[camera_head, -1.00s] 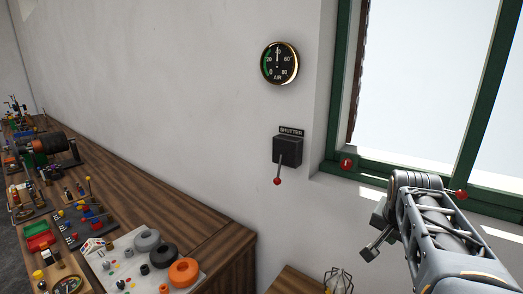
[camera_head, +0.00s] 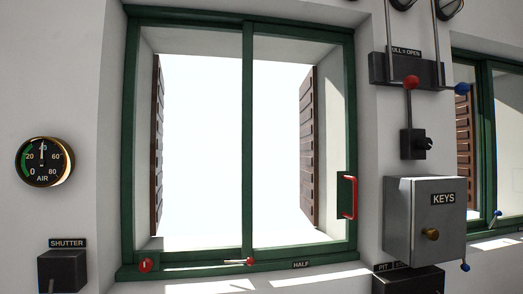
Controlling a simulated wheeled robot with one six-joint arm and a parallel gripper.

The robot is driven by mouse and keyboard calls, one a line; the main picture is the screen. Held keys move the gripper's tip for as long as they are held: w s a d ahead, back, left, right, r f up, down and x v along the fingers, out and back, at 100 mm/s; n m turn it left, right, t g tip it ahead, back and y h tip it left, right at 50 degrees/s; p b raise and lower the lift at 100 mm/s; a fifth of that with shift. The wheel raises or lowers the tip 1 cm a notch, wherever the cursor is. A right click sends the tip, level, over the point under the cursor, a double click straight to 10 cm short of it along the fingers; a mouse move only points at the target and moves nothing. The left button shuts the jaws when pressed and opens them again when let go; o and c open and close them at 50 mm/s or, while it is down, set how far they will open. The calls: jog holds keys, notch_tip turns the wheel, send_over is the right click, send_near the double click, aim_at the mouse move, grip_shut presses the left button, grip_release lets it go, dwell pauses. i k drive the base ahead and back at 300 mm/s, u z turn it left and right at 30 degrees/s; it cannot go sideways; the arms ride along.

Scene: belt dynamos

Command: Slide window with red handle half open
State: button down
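The window (camera_head: 249,150) has a green frame and two panes side by side. Its red handle (camera_head: 350,197) is upright on the right edge of the right pane. A small label reading HALF (camera_head: 301,265) sits on the sill rail below the right pane. A red knob (camera_head: 146,265) is at the lower left of the frame. A small lever with a red tip (camera_head: 248,262) lies along the bottom rail near the middle. My gripper is not in view now.
An air gauge (camera_head: 44,162) and a SHUTTER switch box (camera_head: 62,270) are on the left wall. A grey KEYS box (camera_head: 424,219) juts out right of the handle. Levers with red (camera_head: 411,82) and blue (camera_head: 462,89) knobs hang above it. Another green window (camera_head: 483,150) is at far right.

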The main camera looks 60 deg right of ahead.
aim_at(348, 181)
jog(key=z, duration=2.2)
